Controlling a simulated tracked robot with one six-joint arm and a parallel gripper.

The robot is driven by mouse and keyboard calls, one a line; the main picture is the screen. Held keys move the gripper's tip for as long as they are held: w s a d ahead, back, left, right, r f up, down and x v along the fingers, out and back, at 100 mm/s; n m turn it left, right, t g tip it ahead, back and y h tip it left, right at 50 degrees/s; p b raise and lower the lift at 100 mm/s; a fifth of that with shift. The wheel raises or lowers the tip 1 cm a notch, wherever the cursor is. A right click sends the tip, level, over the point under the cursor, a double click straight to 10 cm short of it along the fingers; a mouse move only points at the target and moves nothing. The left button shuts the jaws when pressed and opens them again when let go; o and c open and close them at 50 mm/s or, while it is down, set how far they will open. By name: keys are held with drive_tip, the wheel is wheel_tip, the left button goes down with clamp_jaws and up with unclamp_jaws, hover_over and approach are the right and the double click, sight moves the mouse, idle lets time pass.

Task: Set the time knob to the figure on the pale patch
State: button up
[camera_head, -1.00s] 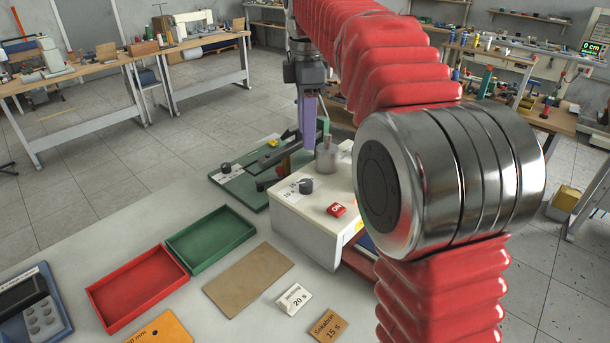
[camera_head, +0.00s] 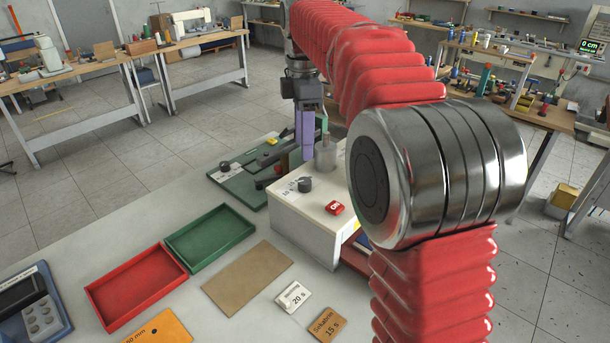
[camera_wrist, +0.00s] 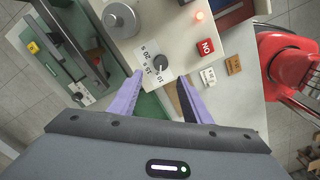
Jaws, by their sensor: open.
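The time knob (camera_head: 305,184) is a small dark knob on top of the white machine (camera_head: 290,215). In the wrist view the knob (camera_wrist: 160,63) has 10 s, 15 s and 20 s printed on its left; I cannot tell which its mark faces. The pale patch (camera_head: 293,297) lies on the table and reads 20 s; it also shows in the wrist view (camera_wrist: 208,76). My gripper (camera_head: 306,157) points down above the machine. In the wrist view its purple fingers (camera_wrist: 159,76) are open and empty, apart on either side of the knob, seemingly above it.
A brown patch (camera_head: 327,324) reading 15 s lies beside the pale one. A red button (camera_head: 335,208) and a grey cylinder (camera_head: 325,154) stand on the machine near the knob. A green base (camera_head: 238,186) with a lever is behind. Red and green trays (camera_head: 210,239) lie left.

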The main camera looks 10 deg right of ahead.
sight(304, 180)
wheel_tip(304, 180, down, 10)
drive_tip(key=shift+f, duration=0.1)
idle(0.4)
drive_tip(key=shift+c, duration=0.2)
drive_tip(key=c, duration=0.9)
drive_tip(key=shift+d, duration=0.15)
drive_tip(key=shift+c, duration=0.5)
